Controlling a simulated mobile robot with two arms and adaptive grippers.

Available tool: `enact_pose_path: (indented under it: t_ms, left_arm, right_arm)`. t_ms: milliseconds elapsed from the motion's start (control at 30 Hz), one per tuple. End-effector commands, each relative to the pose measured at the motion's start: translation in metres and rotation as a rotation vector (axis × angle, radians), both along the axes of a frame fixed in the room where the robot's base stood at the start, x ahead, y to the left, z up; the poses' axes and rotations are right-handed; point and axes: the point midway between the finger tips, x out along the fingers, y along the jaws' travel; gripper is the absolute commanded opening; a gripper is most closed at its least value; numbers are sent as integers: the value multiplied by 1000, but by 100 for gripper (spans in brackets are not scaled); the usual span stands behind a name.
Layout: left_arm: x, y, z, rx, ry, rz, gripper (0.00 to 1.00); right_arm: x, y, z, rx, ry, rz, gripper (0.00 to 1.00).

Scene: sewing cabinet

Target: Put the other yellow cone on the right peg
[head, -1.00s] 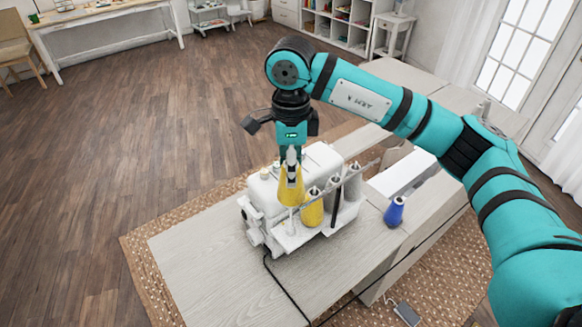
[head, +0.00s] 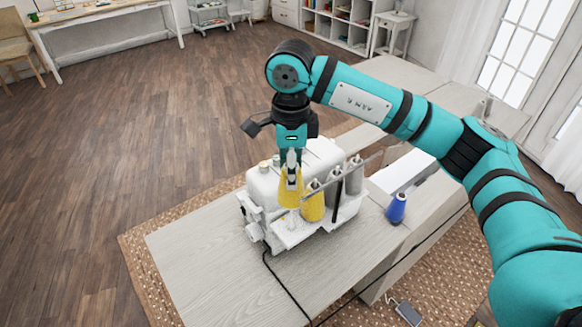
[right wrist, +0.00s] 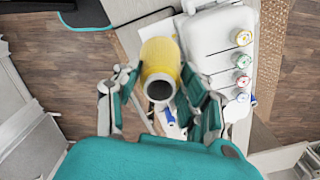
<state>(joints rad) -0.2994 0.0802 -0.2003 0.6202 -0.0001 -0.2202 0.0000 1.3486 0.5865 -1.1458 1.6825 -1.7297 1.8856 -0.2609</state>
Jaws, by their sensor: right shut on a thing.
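My right gripper (head: 291,172) is shut on a yellow cone (head: 290,192), held upright over the left end in the picture of the thread stand on the white sewing machine (head: 320,160). The held cone also shows between the fingers in the right wrist view (right wrist: 160,55). Another yellow cone (head: 313,208) stands on the stand just right of it. My left gripper is not in view.
A blue cone (head: 396,209) stands on the pale table (head: 195,250) right of the machine. A thin rod crosses above the standing cones. A black cable runs over the table's front. The table's left part is clear.

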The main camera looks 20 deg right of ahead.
Motion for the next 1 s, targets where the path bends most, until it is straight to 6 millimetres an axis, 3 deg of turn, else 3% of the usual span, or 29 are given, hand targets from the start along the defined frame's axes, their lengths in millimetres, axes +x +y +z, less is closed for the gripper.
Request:
enact_pose_path:
  t_ms: [1000]
  left_arm:
    - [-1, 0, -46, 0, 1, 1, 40]
  right_arm:
    - [0, 0, -53, 0, 0, 0, 0]
